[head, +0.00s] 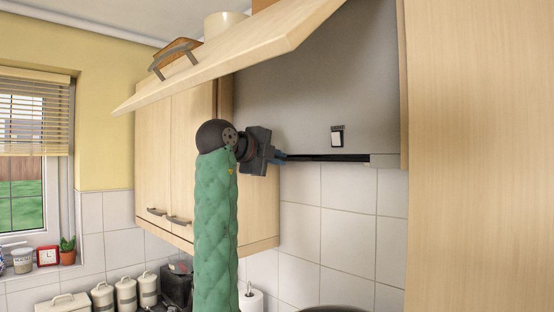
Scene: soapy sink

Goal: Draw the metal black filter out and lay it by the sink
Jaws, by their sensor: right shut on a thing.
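My right gripper (278,157) reaches up to the underside of the grey extractor hood (316,95) and is shut on the left end of the metal black filter (325,157). The filter shows only as a thin dark strip seen edge-on along the hood's bottom edge. My wrist hides its left end, and I cannot tell how far it is out of the hood. The sink is not in view. My left gripper is not in view.
A wooden flap door (225,58) stands raised above my arm. Wall cupboards (172,160) hang on the left and a tall wooden panel (478,150) stands on the right. Canisters (126,294) and a paper roll (250,298) stand below.

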